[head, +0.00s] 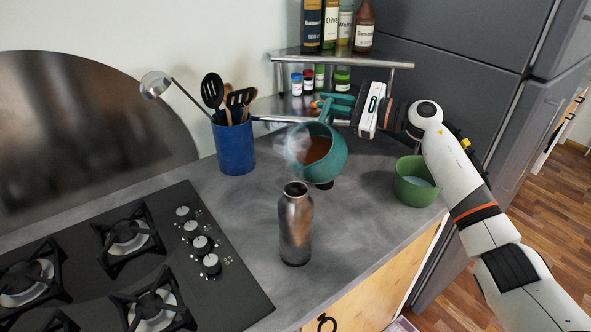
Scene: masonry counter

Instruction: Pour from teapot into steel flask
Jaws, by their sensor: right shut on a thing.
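A teal teapot (333,157) with brown liquid in it is held above the counter, tilted with its open top towards the camera. Pale steam shows at its left side. My right gripper (336,110) is shut on the teapot at its upper end, by the handle. The steel flask (295,226) stands upright on the counter, in front of and below the teapot, with its mouth open. I see no stream of liquid between the two. What is inside the flask is too dark to tell. My left gripper is not in view.
A green bowl (407,190) stands on the grey counter (235,218) to the right. A blue utensil holder (233,158) with several utensils stands behind to the left. A gas hob (190,287) fills the front left. A metal shelf (345,59) with bottles and jars is behind.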

